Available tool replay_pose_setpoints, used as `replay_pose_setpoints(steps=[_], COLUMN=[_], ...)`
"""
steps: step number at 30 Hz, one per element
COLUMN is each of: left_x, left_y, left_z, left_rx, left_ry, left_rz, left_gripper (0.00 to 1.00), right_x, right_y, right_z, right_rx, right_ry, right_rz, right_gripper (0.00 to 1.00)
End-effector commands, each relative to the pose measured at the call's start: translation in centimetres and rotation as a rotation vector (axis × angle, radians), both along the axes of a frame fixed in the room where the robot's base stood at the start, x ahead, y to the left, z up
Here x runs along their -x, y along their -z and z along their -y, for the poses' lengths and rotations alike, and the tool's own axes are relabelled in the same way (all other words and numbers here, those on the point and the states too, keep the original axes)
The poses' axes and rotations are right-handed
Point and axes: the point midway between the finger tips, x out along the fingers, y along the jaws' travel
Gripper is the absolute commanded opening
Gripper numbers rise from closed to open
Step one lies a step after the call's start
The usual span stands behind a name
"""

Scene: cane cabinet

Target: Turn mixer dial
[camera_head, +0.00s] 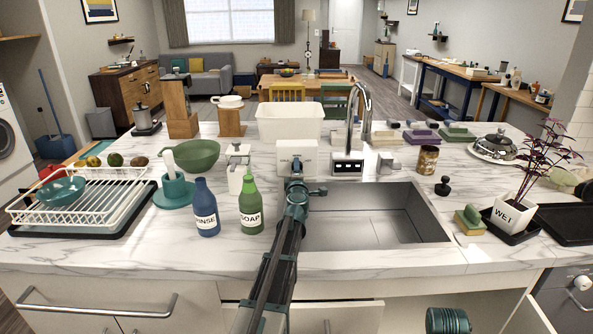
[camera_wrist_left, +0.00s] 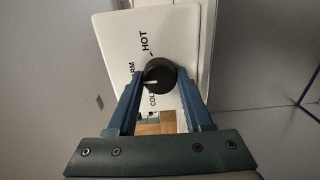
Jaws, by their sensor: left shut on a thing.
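The mixer dial (camera_wrist_left: 159,73) is a round black knob with a short white mark, seen in the left wrist view. It sits on a white panel labelled HOT, WARM and COLD. The white mark lies toward the left of the knob, near the WARM and COLD lettering. My left gripper (camera_wrist_left: 161,78) is shut on the dial, with a blue finger on each side. In the head view, the white panel box (camera_head: 310,154) stands behind the sink, and my left gripper (camera_head: 296,186) is at its front, hiding the dial.
The sink basin (camera_head: 372,228) lies to the right of my left arm, with the tall faucet (camera_head: 365,105) behind it. A green soap bottle (camera_head: 250,207) and a blue rinse bottle (camera_head: 206,209) stand close to the left of the arm. A potted plant (camera_head: 512,212) stands at the right.

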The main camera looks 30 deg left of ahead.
Motion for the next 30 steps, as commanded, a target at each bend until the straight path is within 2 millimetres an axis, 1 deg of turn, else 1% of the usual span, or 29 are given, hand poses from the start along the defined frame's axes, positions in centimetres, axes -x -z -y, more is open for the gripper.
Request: replay_pose_setpoints(steps=[7,8,12,13,23,26,30], left_x=[0.0,0.0,0.0,0.0,0.1,0.6,1.9], left_y=[0.0,0.0,0.0,0.0,0.0,0.0,0.0], left_z=[0.1,0.1,0.1,0.0,0.1,0.4,1.1], left_rx=[0.001,0.001,0.002,0.002,0.002,0.002,0.002], left_ry=[0.001,0.001,0.001,0.001,0.000,0.000,0.000], left_rz=[0.001,0.001,0.001,0.001,0.001,0.001,0.001], left_gripper=[0.00,0.54,0.79,0.81,0.81,0.81,0.81], right_x=[0.0,0.0,0.0,0.0,0.0,0.0,0.0], right_y=[0.0,0.0,0.0,0.0,0.0,0.0,0.0], right_z=[0.0,0.0,0.0,0.0,0.0,0.0,0.0], right_rx=[0.000,0.000,0.000,0.000,0.000,0.000,0.000], right_ry=[0.000,0.000,0.000,0.000,0.000,0.000,0.000], right_rz=[0.000,0.000,0.000,0.000,0.000,0.000,0.000], right_gripper=[0.00,0.00,0.00,0.00,0.00,0.00,0.00])
